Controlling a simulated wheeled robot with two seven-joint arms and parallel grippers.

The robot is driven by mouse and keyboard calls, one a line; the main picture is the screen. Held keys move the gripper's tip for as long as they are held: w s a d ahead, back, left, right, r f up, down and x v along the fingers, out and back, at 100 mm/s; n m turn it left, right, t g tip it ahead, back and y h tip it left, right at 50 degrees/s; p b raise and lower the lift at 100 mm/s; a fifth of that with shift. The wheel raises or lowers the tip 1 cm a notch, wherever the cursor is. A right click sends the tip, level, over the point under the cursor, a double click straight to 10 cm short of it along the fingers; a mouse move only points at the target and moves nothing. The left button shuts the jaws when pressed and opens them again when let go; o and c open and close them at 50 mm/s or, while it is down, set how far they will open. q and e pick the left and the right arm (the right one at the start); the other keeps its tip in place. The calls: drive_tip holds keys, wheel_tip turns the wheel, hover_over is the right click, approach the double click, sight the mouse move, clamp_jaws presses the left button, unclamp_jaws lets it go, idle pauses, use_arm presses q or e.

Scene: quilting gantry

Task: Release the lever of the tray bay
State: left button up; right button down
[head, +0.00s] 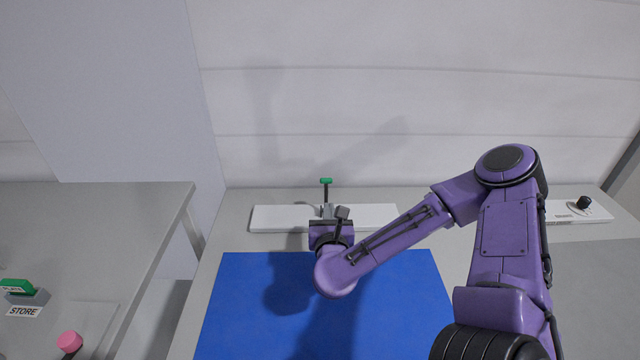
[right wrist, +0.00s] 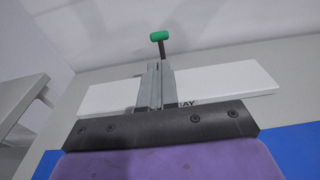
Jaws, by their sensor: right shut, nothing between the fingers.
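The lever has a green grip (head: 326,181) on a dark stem and stands upright at the white base plate (head: 275,219), behind the blue mat. The grip also shows in the right wrist view (right wrist: 158,36). A partly hidden label ending in "AY" is on the plate in that view. My right gripper (head: 327,211) is shut and empty, reaching over the plate just in front of the lever. Its fingers (right wrist: 160,68) hide the lower stem in the right wrist view. I cannot tell whether they touch it. My left gripper is not in view.
A blue mat (head: 400,300) lies on the grey table below my right arm. A black knob (head: 584,203) sits on a white panel at the right. A separate left table holds a green handle (head: 17,285), a STORE label and a pink knob (head: 69,341). A wall stands behind.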

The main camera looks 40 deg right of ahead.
sight(326, 181)
drive_tip(key=p+x, duration=0.2)
drive_tip(key=x, duration=0.8)
drive_tip(key=shift+w, duration=0.2)
drive_tip(key=shift+d, duration=0.4)
drive_tip(key=shift+w+f, duration=0.1)
drive_tip(key=shift+w, duration=0.2)
drive_tip(key=b, duration=0.1)
drive_tip(key=w+d+b, duration=0.1)
drive_tip(key=b, duration=0.1)
drive_tip(key=shift+f, duration=0.2)
drive_tip(key=shift+r, duration=0.2)
drive_tip(key=shift+a+r, duration=0.1)
drive_tip(key=shift+s, duration=0.1)
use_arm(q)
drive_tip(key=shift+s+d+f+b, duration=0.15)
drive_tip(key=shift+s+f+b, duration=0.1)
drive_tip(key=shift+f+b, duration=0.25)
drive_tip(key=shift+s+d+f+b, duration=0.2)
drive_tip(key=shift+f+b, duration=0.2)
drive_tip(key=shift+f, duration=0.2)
use_arm(e)
drive_tip(key=r+v, duration=0.2)
drive_tip(key=v, duration=1.2)
